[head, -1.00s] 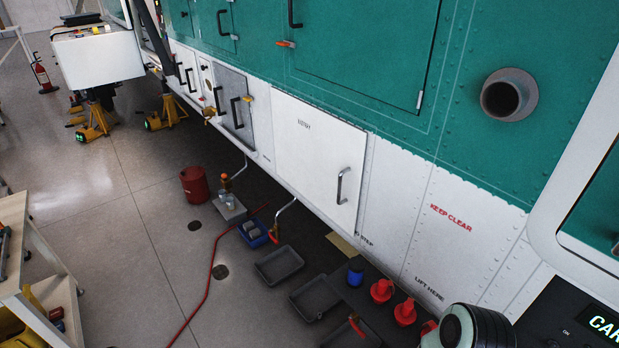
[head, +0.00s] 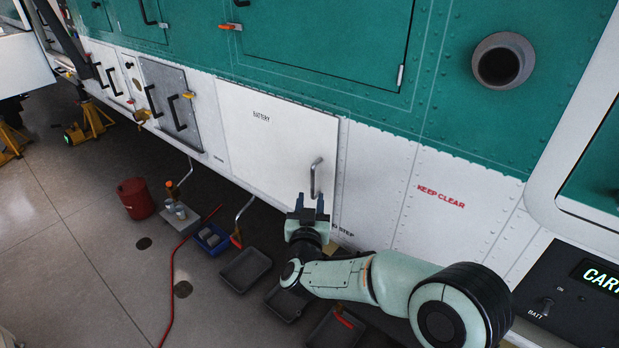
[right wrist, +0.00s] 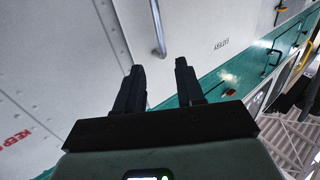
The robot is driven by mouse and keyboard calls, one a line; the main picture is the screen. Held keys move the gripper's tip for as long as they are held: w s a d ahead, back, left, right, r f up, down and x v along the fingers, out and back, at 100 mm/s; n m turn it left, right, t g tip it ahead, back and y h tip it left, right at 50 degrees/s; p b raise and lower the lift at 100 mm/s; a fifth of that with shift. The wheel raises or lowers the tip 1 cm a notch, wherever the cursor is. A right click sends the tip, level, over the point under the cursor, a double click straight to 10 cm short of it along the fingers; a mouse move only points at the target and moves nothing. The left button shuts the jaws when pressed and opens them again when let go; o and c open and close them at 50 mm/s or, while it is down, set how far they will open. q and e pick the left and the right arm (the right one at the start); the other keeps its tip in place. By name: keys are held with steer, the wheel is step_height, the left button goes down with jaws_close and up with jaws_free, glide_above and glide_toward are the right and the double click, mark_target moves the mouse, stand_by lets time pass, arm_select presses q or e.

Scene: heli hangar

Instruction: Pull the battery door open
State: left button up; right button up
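The battery door (head: 262,140) is a white panel marked BATTERY on the lower side of the helicopter; it looks shut. Its grey bar handle (head: 315,178) is upright near the door's right edge. My right gripper (head: 310,203) is just below the handle in the head view, fingers apart and empty. In the right wrist view the two dark fingers (right wrist: 158,80) are open, and the handle (right wrist: 158,28) stands beyond their tips, between their lines and not touched as far as I can tell. My left gripper is not in view.
Trays (head: 245,268), a blue bin (head: 211,239) and a red can (head: 136,198) stand on the floor below the door. A grey panel with black handles (head: 168,105) is left of it. A control panel (head: 565,310) is at the lower right.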

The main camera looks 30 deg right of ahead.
mark_target(313, 176)
steer(key=p+x, duration=0.1)
steer(key=x, duration=0.9)
steer(key=shift+a, duration=0.1)
jaws_close()
